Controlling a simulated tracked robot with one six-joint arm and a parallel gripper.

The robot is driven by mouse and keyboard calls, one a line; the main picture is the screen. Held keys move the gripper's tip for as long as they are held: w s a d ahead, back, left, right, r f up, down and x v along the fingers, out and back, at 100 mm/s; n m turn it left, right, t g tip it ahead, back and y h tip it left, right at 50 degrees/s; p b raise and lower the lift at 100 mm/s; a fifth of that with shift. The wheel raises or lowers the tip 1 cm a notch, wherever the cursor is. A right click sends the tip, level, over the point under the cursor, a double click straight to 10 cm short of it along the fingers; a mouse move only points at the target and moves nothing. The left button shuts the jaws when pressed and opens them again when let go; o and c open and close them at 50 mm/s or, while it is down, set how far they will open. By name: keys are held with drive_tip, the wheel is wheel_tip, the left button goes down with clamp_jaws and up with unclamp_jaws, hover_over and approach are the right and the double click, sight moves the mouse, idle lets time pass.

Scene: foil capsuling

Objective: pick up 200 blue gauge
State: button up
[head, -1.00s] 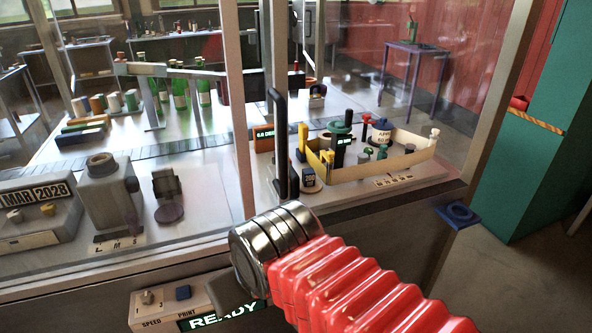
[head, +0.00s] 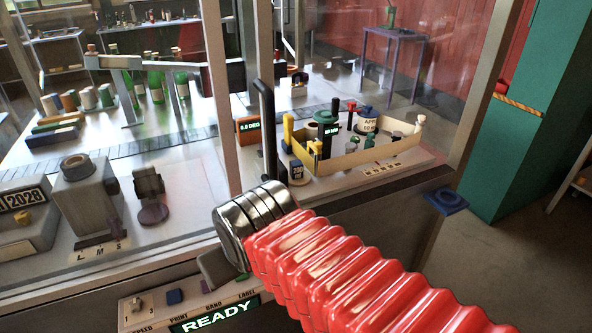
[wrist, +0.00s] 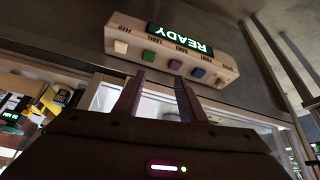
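A small dark-blue block (head: 296,169) with a pale label stands on a round pale base at the near left outside corner of the cream tray (head: 372,158); it looks like the 200 blue gauge, its number too small to read now. What seems the same block (wrist: 63,97) shows at the left edge of the wrist view. My gripper (wrist: 158,82) has its two fingers apart with nothing between them, and the control panel is beyond them. In the head view my red sleeved arm hides most of the gripper, which is low and left of the block.
The control panel (head: 190,304) reading READY is below the bench edge. A black upright handle (head: 267,140) stands just left of the block. The tray holds several tools and a white pot (head: 367,120). A glass guard post (head: 220,100) rises farther left.

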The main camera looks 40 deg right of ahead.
sight(298, 170)
drive_tip(key=w+d+f+m+t+h, duration=0.1)
drive_tip(key=w+d+h, duration=0.1)
drive_tip(key=d, duration=0.7)
drive_tip(key=w+d+f+m+t+h, duration=0.1)
drive_tip(key=w+d+m+h, duration=0.1)
drive_tip(key=d, duration=0.8)
drive_tip(key=w+d+f+m+h, duration=0.1)
drive_tip(key=w+d, duration=0.3)
drive_tip(key=d, duration=0.6)
drive_tip(key=shift+f+m+t+h, duration=0.4)
drive_tip(key=shift+f, duration=0.05)
drive_tip(key=shift+w+d+r+n+t+y, duration=0.15)
drive_tip(key=shift+w+r+t, duration=0.2)
drive_tip(key=shift+w+t, duration=0.35)
drive_tip(key=shift+w+d+r+n+t+y, duration=0.1)
drive_tip(key=shift+w+r+t+y, duration=0.1)
drive_tip(key=shift+w+r+t, duration=0.3)
drive_tip(key=shift+w+d+r+n+t+y, duration=0.15)
drive_tip(key=shift+w+r+t, duration=0.1)
drive_tip(key=shift+w+t, duration=0.55)
drive_tip(key=shift+a, duration=0.1)
drive_tip(key=shift+w, duration=0.1)
drive_tip(key=shift+x, duration=4.1)
drive_tip(key=shift+f, duration=0.2)
